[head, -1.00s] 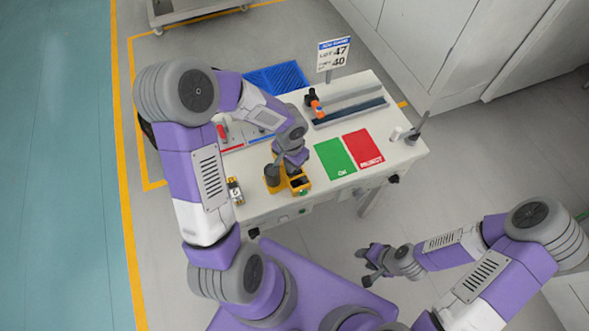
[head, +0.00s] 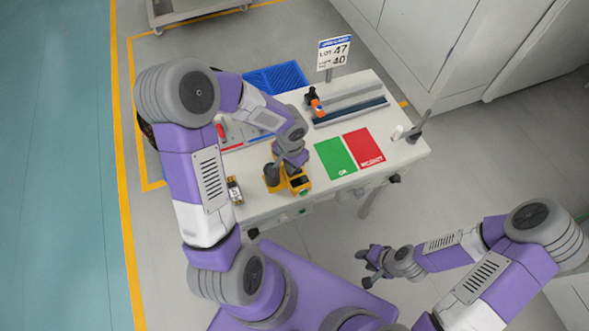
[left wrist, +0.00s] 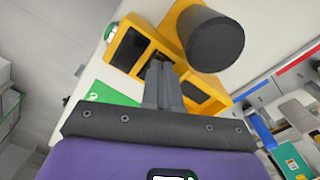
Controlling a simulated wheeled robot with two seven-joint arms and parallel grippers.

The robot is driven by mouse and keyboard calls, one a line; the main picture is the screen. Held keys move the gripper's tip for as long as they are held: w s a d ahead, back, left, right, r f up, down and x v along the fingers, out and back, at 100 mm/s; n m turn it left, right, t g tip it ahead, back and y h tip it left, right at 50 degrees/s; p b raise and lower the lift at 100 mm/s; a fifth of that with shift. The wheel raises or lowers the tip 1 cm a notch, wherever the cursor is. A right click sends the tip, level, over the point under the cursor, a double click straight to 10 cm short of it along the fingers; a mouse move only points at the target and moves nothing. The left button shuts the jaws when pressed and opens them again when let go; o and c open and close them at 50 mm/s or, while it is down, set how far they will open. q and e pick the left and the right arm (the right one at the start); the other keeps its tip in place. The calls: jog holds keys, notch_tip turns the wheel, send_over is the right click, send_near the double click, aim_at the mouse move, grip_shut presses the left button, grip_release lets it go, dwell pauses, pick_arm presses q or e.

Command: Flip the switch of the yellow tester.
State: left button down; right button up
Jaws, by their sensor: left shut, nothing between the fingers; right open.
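The yellow tester (head: 271,187) stands at the near edge of the white table, left of the green mat. In the left wrist view its yellow body (left wrist: 176,22) carries a dark round knob-like cylinder (left wrist: 216,40), a dark window and a green button at its end. My left gripper (head: 287,170) is over the tester, fingers shut with nothing between them. In the left wrist view the fingertips (left wrist: 160,72) reach down to the tester's middle; whether they touch it I cannot tell, and the switch is not clearly seen. My right gripper (head: 370,264) is open and empty, off the table's near side.
The green mat (head: 335,158) and red mat (head: 363,148) lie right of the tester. A small yellow-black item (head: 234,190) lies on its left. A dark rail (head: 350,112) and orange-black tool (head: 315,104) are behind. A blue crate (head: 277,78) is at the far side.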

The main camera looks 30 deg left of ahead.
pick_arm(q)
jog(key=shift+f, duration=0.3)
jog(key=shift+r, duration=0.1)
jog(key=shift+r+p, duration=2.5)
jog(key=shift+r, duration=1)
jog(key=shift+f, duration=0.1)
jog(key=s+d+f+n+h+b, duration=0.1)
jog(key=s+d+f+n+h, duration=0.1)
jog(key=s+d+f, duration=0.3)
jog(key=s+d+f+n+h+b, duration=0.1)
jog(key=s+d+f, duration=0.4)
jog(key=f, duration=0.9)
jog(key=d+n+h, duration=0.1)
jog(key=d, duration=0.2)
jog(key=shift+s+f+n+t+b, duration=0.2)
jog(key=shift+s+n+t+b, duration=0.1)
jog(key=shift+s+n+b, duration=0.1)
